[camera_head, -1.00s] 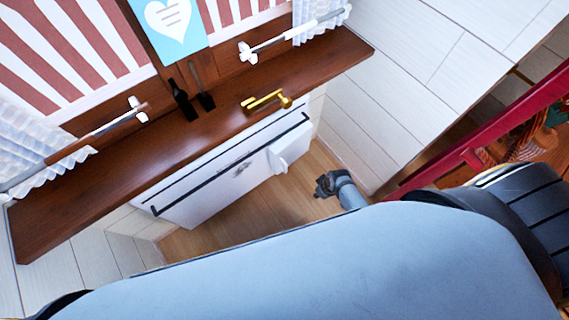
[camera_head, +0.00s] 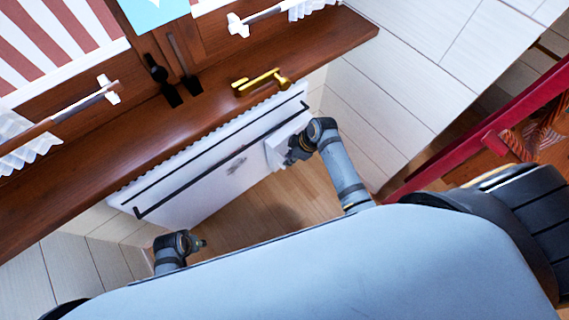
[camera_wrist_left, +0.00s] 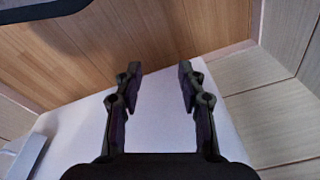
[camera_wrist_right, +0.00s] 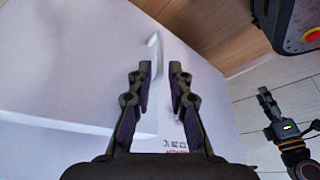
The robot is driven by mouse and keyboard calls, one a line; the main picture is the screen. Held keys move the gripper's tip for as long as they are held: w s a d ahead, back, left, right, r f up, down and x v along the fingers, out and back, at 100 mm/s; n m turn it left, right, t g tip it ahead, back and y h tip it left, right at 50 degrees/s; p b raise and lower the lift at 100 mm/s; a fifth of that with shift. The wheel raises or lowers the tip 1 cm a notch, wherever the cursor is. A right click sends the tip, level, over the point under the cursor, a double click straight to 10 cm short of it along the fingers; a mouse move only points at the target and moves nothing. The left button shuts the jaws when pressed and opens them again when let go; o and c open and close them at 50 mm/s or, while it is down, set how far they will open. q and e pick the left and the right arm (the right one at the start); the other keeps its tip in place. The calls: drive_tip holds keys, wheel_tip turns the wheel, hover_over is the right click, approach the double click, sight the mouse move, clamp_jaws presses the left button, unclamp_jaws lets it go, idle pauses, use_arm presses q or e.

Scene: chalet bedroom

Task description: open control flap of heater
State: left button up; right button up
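The heater (camera_head: 215,170) is a white panel under the wooden sill, with a dark rail along its front. Its white control box (camera_head: 279,150) juts out at the right end. My right gripper (camera_head: 292,153) is at this box, partly covering it. In the right wrist view its fingers (camera_wrist_right: 160,72) are apart, with a white raised edge (camera_wrist_right: 153,42) just beyond the tips. I cannot tell whether they touch it or whether the flap is ajar. My left gripper (camera_head: 203,244) is low in front of the heater's left part. Its fingers (camera_wrist_left: 157,75) are open and empty.
The brown sill (camera_head: 130,140) overhangs the heater and carries a brass handle (camera_head: 260,83) and two dark bottle-like items (camera_head: 170,75). A red rail (camera_head: 480,140) stands at the right. Wooden floor (camera_head: 285,205) is free between my arms.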

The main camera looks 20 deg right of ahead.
sight(284, 168)
drive_tip(key=b+x, duration=0.1)
drive_tip(key=x, duration=0.3)
drive_tip(key=shift+f, duration=0.4)
drive_tip(key=shift+w+a+f, duration=0.1)
drive_tip(key=shift+a, duration=0.05)
use_arm(q)
wheel_tip(284, 168, up, 6)
drive_tip(key=d, duration=0.1)
drive_tip(key=shift+w+d, duration=0.3)
drive_tip(key=shift+w, duration=0.1)
use_arm(e)
clamp_jaws()
use_arm(q)
drive_tip(key=shift+r, duration=0.1)
